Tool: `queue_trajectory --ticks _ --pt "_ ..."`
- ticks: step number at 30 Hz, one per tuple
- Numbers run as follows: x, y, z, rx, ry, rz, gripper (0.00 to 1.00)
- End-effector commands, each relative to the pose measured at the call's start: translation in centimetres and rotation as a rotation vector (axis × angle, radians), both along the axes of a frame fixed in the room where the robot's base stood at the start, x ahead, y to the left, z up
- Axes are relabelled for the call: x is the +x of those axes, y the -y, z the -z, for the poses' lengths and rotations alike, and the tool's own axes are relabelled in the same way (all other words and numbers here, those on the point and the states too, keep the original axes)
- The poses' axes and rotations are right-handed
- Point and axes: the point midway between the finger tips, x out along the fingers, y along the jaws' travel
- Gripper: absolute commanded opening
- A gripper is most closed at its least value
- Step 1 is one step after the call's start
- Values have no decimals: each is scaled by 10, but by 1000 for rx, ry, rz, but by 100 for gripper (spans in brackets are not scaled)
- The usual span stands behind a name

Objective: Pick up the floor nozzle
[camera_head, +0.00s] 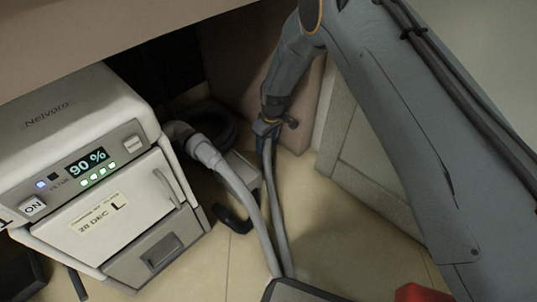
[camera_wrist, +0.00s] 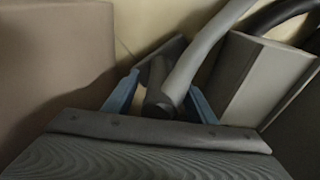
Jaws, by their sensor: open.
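My gripper (camera_head: 268,130) reaches down from the upper right, beside the beige panel in the head view. In the wrist view, its two blue fingers (camera_wrist: 162,82) are apart. A dark grey piece with a short round neck and a crossbar, seemingly the floor nozzle (camera_wrist: 158,98), lies between them. A grey hose (camera_wrist: 203,45) runs up and right from it in the wrist view. In the head view the hose (camera_head: 276,200) runs down from the gripper. The gripper hides most of the nozzle there. I cannot tell whether the fingers touch it.
A white machine (camera_head: 75,115) marked "Nelvaro", showing 90 %, stands at the left. A second hose stretch (camera_head: 240,190) runs from behind it. A grey box (camera_head: 242,168) and a dark hooked part (camera_head: 232,220) lie near. A beige panel (camera_head: 225,55) is close to the gripper.

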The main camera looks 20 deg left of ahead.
Motion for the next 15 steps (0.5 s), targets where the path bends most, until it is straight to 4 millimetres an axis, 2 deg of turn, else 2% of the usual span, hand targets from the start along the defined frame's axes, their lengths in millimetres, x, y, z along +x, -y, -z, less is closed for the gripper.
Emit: queue_trajectory --ticks 6,8,15 --pt "0 -1 0 1 1 0 51" --pt "0 -1 0 1 1 0 43" --pt "0 -1 0 1 1 0 2"
